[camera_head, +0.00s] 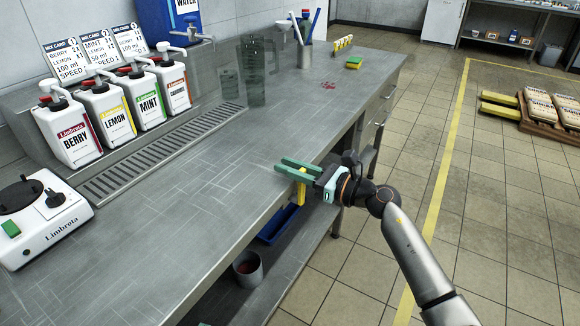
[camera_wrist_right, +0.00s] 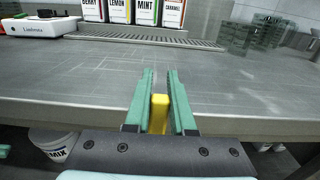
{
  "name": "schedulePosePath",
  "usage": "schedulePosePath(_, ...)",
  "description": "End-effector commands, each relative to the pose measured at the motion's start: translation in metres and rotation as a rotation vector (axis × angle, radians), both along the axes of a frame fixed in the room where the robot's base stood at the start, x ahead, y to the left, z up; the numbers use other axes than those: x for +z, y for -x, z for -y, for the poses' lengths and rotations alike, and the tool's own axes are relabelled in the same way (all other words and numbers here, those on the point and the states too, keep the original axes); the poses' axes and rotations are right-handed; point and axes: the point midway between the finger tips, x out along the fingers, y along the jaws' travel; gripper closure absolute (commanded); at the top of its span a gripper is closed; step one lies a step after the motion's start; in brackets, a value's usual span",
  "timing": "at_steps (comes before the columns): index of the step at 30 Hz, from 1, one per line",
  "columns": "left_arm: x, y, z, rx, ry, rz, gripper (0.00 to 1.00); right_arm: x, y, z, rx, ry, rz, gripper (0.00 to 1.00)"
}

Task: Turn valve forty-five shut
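No valve and no number forty-five can be made out in either view. My right gripper (camera_head: 284,166) reaches in from the right at the front edge of the steel counter (camera_head: 190,215). Its green fingers are a little apart, pointing over the counter. A narrow yellow piece (camera_head: 301,190) hangs down from between them. In the right wrist view the yellow piece (camera_wrist_right: 159,113) fills the gap between the fingers (camera_wrist_right: 160,78), near the palm, so they look shut on it. What the piece is cannot be told. My left gripper is not in view.
Pump bottles (camera_head: 108,113) and mix cards (camera_head: 101,50) line the back left, near a white Limbrota device (camera_head: 42,225). A clear jug (camera_head: 257,70) and a drain grate (camera_head: 160,152) are behind. A bucket (camera_head: 247,268) and blue tray (camera_head: 283,222) sit below. Sacks (camera_head: 550,106) lie at right.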

Motion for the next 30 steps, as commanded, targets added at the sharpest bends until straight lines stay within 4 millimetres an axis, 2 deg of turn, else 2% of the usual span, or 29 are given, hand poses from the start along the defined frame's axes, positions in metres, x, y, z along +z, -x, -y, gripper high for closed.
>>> schedulePosePath(1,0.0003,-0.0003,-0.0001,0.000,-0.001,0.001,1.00,-0.0002,0.0002,0.0001,0.001,0.001,-0.001,0.88)
schedulePosePath(4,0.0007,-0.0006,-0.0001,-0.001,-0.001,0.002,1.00,-0.0003,0.0003,0.0000,0.001,0.001,-0.001,0.99)
schedulePosePath(5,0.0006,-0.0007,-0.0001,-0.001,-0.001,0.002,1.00,-0.0003,0.0003,0.0000,0.001,0.001,-0.001,1.00)
schedulePosePath(30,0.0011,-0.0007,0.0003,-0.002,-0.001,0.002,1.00,-0.0008,0.0006,-0.0001,0.002,0.001,-0.002,1.00)
